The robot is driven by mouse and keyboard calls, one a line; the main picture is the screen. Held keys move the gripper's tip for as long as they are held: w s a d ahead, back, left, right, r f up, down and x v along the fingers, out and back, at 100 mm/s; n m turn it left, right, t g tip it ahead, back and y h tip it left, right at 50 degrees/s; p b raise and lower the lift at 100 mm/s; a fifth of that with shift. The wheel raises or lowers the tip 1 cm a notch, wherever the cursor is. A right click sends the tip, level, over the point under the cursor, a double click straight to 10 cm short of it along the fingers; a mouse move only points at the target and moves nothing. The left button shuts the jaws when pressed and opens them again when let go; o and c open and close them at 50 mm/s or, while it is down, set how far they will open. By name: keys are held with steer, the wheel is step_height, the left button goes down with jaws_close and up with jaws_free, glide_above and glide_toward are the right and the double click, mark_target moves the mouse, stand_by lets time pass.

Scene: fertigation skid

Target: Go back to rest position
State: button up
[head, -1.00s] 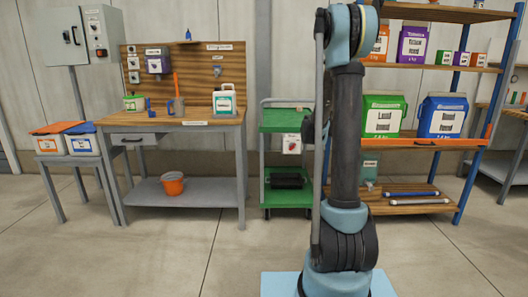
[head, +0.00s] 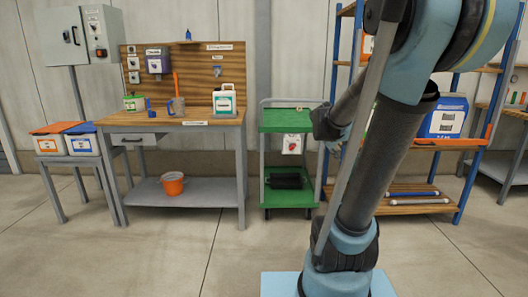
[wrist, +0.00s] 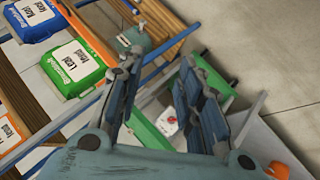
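My gripper shows in the wrist view (wrist: 160,68) with its two dark blue-grey fingers spread apart. I see nothing held between them; shelf edges, the floor and the green cart show beyond. In the head view, the dark end of my arm is partly hidden behind the links, in front of the gap between the green cart (head: 287,122) and the shelf rack (head: 455,207). My arm leans to the right, with its elbow high at the upper right.
A workbench (head: 240,135) with a jug (head: 224,101) and an orange bucket (head: 173,184) stands left of the cart. A blue bin (head: 443,117) sits on the rack; the wrist view also shows a green bin (wrist: 72,67). The floor ahead is clear.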

steer(key=s+a+f+m+g+y, duration=0.1)
steer(key=s+a+f, duration=0.3)
steer(key=s, duration=0.4)
steer(key=s+a+f+m+g+y, duration=0.1)
steer(key=s+a+f+g+y, duration=0.1)
steer(key=s, duration=0.7)
steer(key=s+a+f+m+g+y, duration=0.1)
steer(key=s+a+f+g+y, duration=0.1)
steer(key=s+a+f, duration=0.3)
steer(key=s+f+y, duration=0.1)
steer(key=s, duration=0.3)
steer(key=shift+s+a+f, duration=0.2)
steer(key=shift+a+f, duration=0.15)
steer(key=shift+w+f, duration=0.2)
steer(key=shift+w, duration=0.3)
